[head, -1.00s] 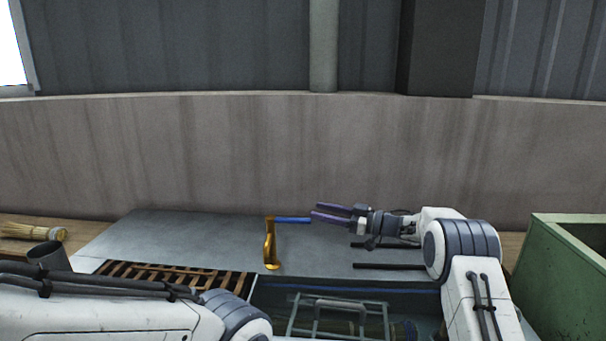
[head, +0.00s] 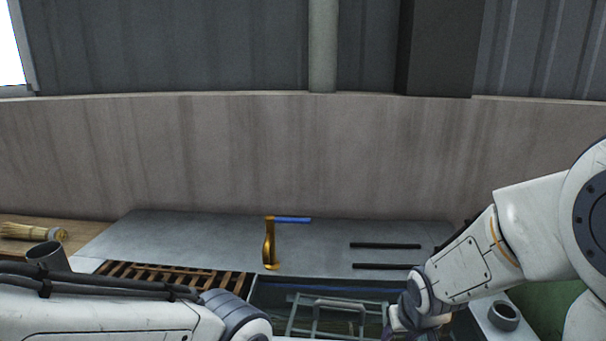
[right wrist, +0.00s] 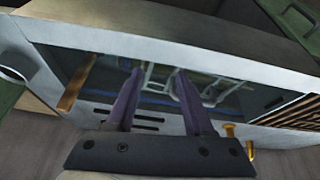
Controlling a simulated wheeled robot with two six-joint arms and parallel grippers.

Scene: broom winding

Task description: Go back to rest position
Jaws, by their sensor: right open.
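My right arm comes in from the right in the head view, and its wrist is low, at the right end of the recessed tray. In the right wrist view my right gripper (right wrist: 154,88) is open, with two purple fingers apart and nothing between them. My left arm lies along the bottom left of the head view, and its gripper is out of the picture. A gold tool (head: 268,245) with a blue handle (head: 293,220) stands on the grey worktop (head: 200,232). Its gold part also shows at the lower right of the right wrist view (right wrist: 229,130).
A wire rack (head: 335,312) sits in the recess at the front of the bench. A slatted wooden grate (head: 172,275) is left of it. Two dark slots (head: 386,245) mark the worktop. A grey cup (head: 46,256) and a straw brush (head: 30,232) are at far left. A grey ring (head: 503,316) is at right.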

